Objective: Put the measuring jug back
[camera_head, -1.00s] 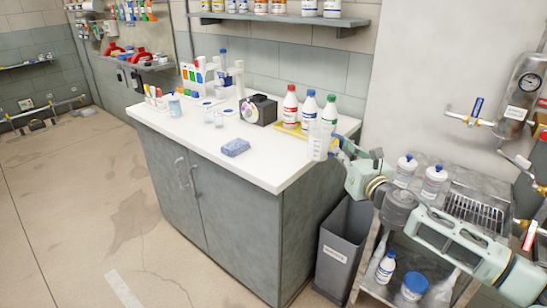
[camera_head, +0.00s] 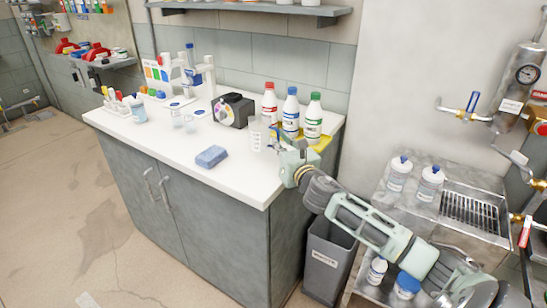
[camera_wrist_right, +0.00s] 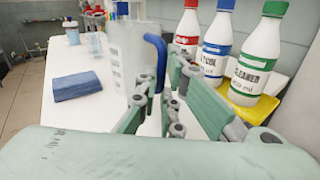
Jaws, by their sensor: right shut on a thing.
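The measuring jug (camera_head: 256,138) is a clear, upright vessel over the right part of the white counter (camera_head: 238,178). In the right wrist view the jug (camera_wrist_right: 124,60) shows a blue handle and dark markings. My right gripper (camera_head: 279,140) comes in from the right and is shut on the jug at its handle side. I cannot tell whether the jug's base touches the counter. My left gripper is not in view.
Bottles with red, blue and green caps (camera_head: 290,110) stand in a yellow tray (camera_head: 322,142) behind the jug. A grey bin (camera_head: 327,262) stands beside the cabinet.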

